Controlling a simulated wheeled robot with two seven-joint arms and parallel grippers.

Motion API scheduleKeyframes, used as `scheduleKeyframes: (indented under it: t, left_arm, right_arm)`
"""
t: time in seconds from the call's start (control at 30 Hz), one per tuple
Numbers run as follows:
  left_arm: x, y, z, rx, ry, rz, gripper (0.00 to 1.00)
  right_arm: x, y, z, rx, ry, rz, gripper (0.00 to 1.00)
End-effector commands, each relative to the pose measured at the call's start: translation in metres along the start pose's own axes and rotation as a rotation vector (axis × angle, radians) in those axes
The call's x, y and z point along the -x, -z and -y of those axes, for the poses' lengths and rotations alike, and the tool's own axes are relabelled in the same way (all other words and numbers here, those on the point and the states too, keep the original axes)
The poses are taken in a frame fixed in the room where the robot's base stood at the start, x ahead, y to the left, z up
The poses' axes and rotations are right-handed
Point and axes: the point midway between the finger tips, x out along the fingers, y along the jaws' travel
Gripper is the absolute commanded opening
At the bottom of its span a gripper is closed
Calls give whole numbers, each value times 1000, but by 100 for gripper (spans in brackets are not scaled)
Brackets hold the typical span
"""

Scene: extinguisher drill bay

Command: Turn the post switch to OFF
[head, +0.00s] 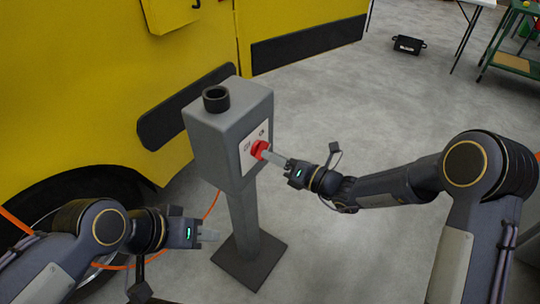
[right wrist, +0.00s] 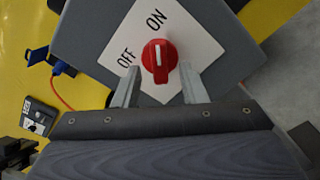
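The post switch is a red round knob (right wrist: 159,60) on a white plate (right wrist: 185,35) marked ON and OFF. Its white mark points up toward ON in the right wrist view. The knob also shows in the head view (head: 260,149), on the side of a grey box (head: 220,140) on a post. My right gripper (right wrist: 158,82) is open at the knob, one finger to each side, with a gap showing at both sides. In the head view my left gripper (head: 210,236) hangs low, left of the post and apart from it; its finger gap cannot be made out.
A yellow vehicle (head: 90,80) stands close behind and left of the post. An orange cable (head: 212,206) runs near the post. The post's dark base plate (head: 250,262) lies on the floor. A black crate (head: 408,45) lies far back; the floor between is clear.

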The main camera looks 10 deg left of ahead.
Motion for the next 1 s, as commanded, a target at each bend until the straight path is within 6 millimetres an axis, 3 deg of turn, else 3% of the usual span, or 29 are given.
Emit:
scheduleKeyframes:
  t: [0.2,0.47,0.77,1.0]
  left_arm:
    - [-1,0,0,0,0,0,36]
    - [-1,0,0,0,0,0,36]
    - [-1,0,0,0,0,0,36]
    - [-2,-1,1,0,0,0,36]
  right_arm:
    - [-17,0,0,0,1,-1,38]
    - [-18,0,0,1,1,0,38]
    - [-18,0,0,1,1,0,0]
    - [-18,0,1,13,1,0,0]
